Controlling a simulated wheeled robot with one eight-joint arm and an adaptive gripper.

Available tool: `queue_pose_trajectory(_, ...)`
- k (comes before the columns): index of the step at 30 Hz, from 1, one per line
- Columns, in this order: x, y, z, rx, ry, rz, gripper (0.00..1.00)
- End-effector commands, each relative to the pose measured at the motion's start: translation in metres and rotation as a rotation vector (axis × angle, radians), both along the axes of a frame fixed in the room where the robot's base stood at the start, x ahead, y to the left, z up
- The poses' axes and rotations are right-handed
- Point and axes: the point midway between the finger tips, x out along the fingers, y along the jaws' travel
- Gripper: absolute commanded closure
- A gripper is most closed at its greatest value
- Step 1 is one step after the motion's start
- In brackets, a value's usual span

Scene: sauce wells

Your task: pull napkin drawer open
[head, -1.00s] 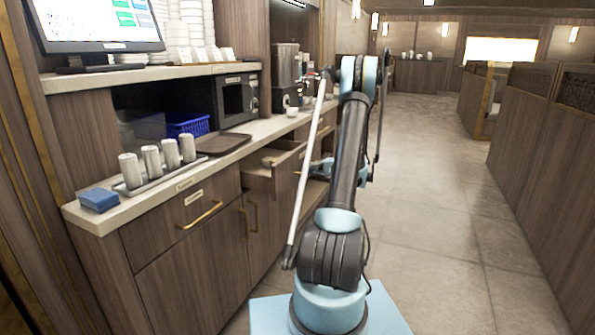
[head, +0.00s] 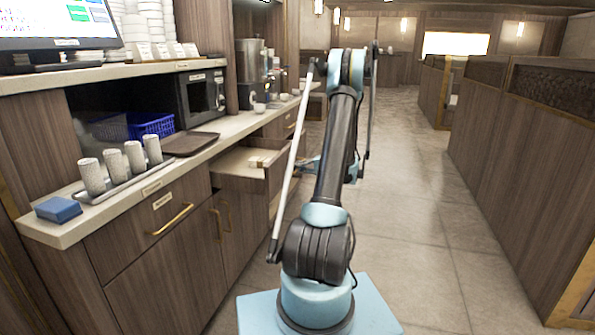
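A wooden drawer (head: 232,162) stands pulled out from under the counter in the middle left, with small pale items (head: 262,161) inside. I cannot read a label on it. Nearer, a shut drawer (head: 150,215) has a brass handle (head: 173,219) and a small label too blurred to read, so I cannot tell which is the napkin drawer. My arm reaches up and forward, right of the open drawer. A light-blue part of it shows beside the drawer front. My gripper's fingers are hidden behind the arm, so their contact with the drawer cannot be seen.
The counter (head: 40,231) carries a blue sponge-like block (head: 58,210), a tray with several cups (head: 113,165), a brown tray (head: 190,144), a blue basket (head: 152,126) and a microwave (head: 201,97). Booth partitions (head: 520,140) line the right. The floor (head: 410,225) between is clear.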

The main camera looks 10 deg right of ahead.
Motion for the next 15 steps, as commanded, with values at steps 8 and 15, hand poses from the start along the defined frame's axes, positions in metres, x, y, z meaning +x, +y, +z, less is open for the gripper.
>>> queue_pose_trajectory(8, 0.0016, 0.0007, 0.0003, 0.001, -0.001, -0.001, 0.70)
queue_pose_trajectory(15, 0.0014, 0.0012, 0.0005, 0.000, -0.001, 0.000, 0.70)
